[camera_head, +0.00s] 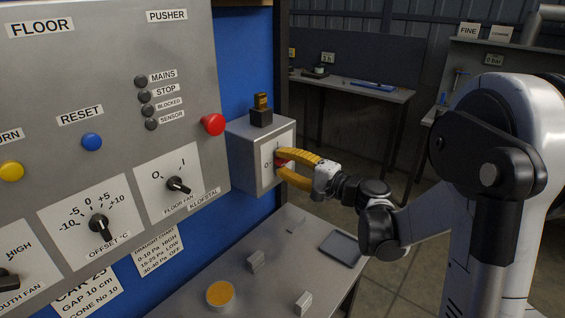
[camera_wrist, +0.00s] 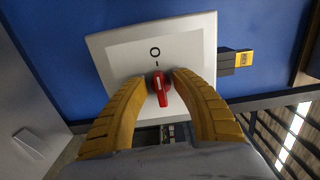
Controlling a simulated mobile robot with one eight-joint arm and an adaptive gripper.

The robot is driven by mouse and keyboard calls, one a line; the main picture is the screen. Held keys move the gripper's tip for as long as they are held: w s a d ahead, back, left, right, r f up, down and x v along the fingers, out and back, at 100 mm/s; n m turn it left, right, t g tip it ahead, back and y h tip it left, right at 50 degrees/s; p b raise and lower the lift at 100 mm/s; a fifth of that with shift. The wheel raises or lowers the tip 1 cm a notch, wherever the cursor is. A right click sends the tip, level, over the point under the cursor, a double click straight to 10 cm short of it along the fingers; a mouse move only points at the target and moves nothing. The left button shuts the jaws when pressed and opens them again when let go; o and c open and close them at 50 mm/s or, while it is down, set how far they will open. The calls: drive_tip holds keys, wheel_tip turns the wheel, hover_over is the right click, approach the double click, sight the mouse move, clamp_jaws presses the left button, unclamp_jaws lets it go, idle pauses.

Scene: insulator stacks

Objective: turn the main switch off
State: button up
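The main switch is a red handle (camera_wrist: 161,88) on a pale plate (camera_wrist: 125,62) on the front of a small grey box (camera_head: 241,155). In the wrist view the handle's white mark lies toward the "0" and its tick on the plate. In the head view the handle (camera_head: 283,161) is mostly hidden by my fingers. My gripper (camera_head: 279,165) has two curved yellow fingers, one on each side of the handle. In the wrist view my gripper (camera_wrist: 161,80) is apart at the tips, with a narrow gap beside the handle; I cannot tell contact exactly.
A black and yellow fitting (camera_head: 262,108) stands on the box top. The grey control panel (camera_head: 110,130), with a red button (camera_head: 213,124), is to the left. The MAINS lamp (camera_head: 141,81) looks dark. A metal table (camera_head: 215,260) with small blocks lies below.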

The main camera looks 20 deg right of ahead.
drive_tip(key=v, duration=1.1)
drive_tip(key=shift+s+d, duration=0.2)
drive_tip(key=shift+s, duration=0.15)
